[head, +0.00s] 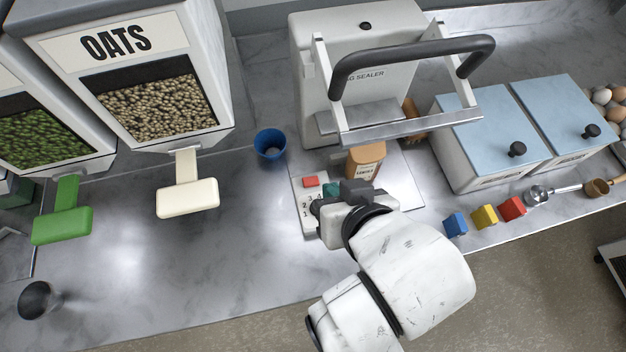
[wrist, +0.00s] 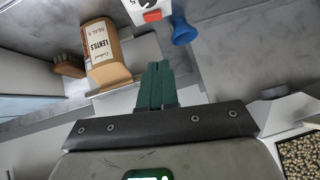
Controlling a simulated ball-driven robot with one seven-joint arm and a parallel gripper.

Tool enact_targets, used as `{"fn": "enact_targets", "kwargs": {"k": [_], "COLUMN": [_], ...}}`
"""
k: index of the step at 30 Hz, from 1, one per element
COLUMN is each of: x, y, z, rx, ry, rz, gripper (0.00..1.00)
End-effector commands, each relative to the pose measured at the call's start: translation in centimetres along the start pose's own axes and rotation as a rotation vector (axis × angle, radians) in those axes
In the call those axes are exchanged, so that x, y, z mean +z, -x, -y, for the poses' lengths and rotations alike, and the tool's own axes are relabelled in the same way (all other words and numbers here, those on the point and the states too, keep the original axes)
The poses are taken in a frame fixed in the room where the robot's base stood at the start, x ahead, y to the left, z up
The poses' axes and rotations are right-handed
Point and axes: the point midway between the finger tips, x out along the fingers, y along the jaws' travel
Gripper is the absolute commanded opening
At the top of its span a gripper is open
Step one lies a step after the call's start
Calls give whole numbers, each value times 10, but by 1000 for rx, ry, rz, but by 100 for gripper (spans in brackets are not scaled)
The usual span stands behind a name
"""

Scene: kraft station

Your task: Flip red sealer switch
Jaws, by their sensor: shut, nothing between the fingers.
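The red switch (head: 311,182) sits on a white panel with printed digits (head: 307,205), at the front left of the sealer's base. In the wrist view the red switch (wrist: 152,15) shows near the top edge, beyond my fingertips. The white bag sealer (head: 350,75) stands behind, with its black handle (head: 415,52) raised. My gripper (head: 331,189) is shut and empty, with its green fingers just right of the red switch in the head view. The fingers (wrist: 157,88) are together in the wrist view. A gap to the switch shows there.
A brown lentils bag (head: 366,160) stands on the sealer base, close behind my gripper; it also shows in the wrist view (wrist: 105,55). A blue cup (head: 270,144) stands left of the sealer. Blue, yellow and red blocks (head: 484,216) lie right of my arm.

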Motion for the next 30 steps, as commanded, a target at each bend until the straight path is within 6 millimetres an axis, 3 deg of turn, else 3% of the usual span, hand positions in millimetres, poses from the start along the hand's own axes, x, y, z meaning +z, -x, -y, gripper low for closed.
{"fn": "enact_targets", "kwargs": {"k": [8,19,24,30], "x": [0,0,19,28], "y": [-30,-102,-118,-127], "z": [0,0,0,0], "rx": [3,2,0,0], "ry": [1,1,2,0], "rz": [3,3,4,2], "gripper": [0,0,0,0]}}
